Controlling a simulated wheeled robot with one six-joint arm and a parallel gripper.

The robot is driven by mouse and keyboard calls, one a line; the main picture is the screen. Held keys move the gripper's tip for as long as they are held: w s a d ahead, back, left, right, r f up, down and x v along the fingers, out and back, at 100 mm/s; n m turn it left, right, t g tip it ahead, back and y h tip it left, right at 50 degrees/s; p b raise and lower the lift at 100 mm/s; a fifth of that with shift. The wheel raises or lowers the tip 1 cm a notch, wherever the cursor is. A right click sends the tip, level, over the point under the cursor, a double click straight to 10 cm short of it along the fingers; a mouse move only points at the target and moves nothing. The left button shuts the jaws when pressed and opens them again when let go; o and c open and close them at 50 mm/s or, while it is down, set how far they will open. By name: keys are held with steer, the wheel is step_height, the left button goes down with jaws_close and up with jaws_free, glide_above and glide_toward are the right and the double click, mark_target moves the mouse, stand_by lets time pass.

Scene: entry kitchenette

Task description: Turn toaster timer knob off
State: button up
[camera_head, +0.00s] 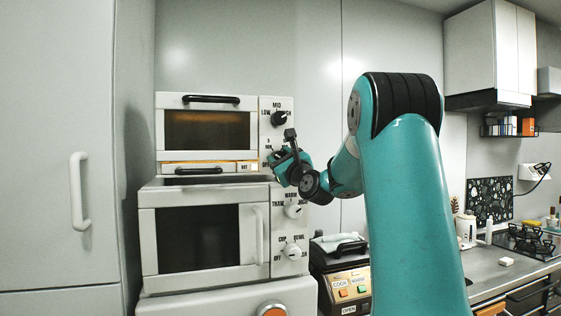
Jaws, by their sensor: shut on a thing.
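The toaster (157,125) is the upper white appliance on the left, with a dark window and a black door handle (211,99). A faint orange glow shows in its window and along the strip below. Its upper knob (279,118), black, is labelled LOW, MID and HIGH. My gripper (279,154) is at the lower part of the toaster's right-hand panel, below that knob. It is shut on the timer knob, which the gripper itself hides. The knob's angle and most of its labels cannot be seen.
Below the toaster stands a white microwave (148,228) with two white knobs (293,211) on its panel. A dark-topped appliance with coloured buttons (352,285) is at lower right of it. A tall cabinet (60,120) borders the left. The counter (490,270) lies far right.

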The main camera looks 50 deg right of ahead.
steer(key=n+y+b, duration=0.2)
steer(key=n, duration=0.3)
steer(key=shift+n+g+y+b, duration=0.2)
steer(key=shift+n+g+y, duration=0.25)
steer(key=shift+n, duration=1)
steer(key=shift+n+g+y+b, duration=0.25)
steer(key=shift+n+y, duration=0.3)
steer(key=shift+n, duration=0.9)
steer(key=shift+c, duration=0.2)
steer(key=o, duration=0.9)
steer(key=shift+o, duration=0.2)
steer(key=b+v, duration=0.5)
steer(key=v, duration=1.2)
steer(key=shift+s+b, duration=0.25)
steer(key=shift+b, duration=0.05)
